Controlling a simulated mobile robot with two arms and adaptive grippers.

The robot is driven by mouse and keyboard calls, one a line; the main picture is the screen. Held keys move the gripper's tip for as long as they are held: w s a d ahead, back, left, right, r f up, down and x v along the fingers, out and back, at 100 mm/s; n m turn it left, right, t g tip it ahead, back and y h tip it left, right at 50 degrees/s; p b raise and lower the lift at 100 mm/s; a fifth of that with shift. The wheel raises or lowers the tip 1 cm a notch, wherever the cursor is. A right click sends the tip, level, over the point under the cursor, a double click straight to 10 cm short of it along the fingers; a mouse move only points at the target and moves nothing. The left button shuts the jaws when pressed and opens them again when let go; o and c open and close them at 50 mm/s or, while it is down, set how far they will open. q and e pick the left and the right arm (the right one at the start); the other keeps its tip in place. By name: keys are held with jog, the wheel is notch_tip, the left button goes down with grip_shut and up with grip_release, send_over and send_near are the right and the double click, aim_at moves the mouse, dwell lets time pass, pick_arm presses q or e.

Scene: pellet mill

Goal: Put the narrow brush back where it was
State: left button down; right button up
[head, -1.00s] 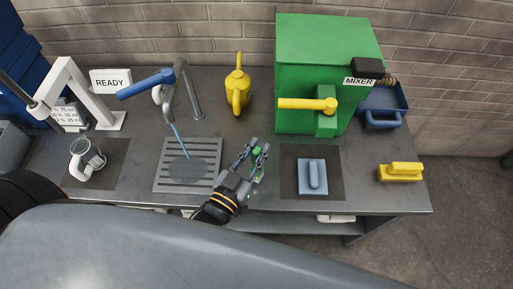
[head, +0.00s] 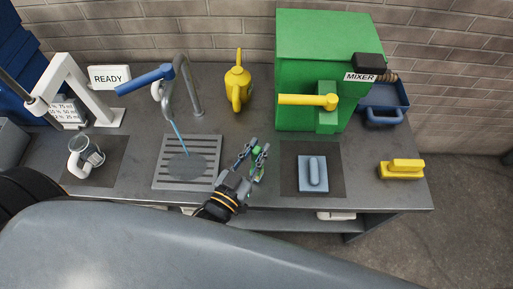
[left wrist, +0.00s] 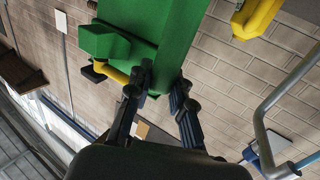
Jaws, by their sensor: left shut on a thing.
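My left gripper (head: 254,153) is shut on a small green thing (head: 258,172), of which only bits show between and beside the fingers. It may be the narrow brush, but its shape is mostly hidden. The gripper is above the front of the bench, between the drain grate and the dark mat. In the left wrist view the fingers (left wrist: 160,92) stand apart against the green mixer, and I cannot make out the held thing. A blue-grey brush-like block with a handle (head: 313,172) lies on the dark mat (head: 331,190). A yellow one (head: 402,169) lies at the right end. My right gripper is not in view.
The green mixer (head: 322,62) with a yellow lever stands behind the mat. A blue tray (head: 384,103) is beside it. The tap runs over the drain grate (head: 172,182). A yellow can (head: 238,85) stands behind; a cup (head: 85,155) stands left. Bare bench shows around the yellow block.

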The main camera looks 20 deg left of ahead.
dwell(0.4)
pick_arm(q)
jog(key=shift+f+b, duration=0.3)
jog(key=shift+f, duration=0.45)
jog(key=c, duration=1.1)
grip_release()
jog(key=o, duration=1.1)
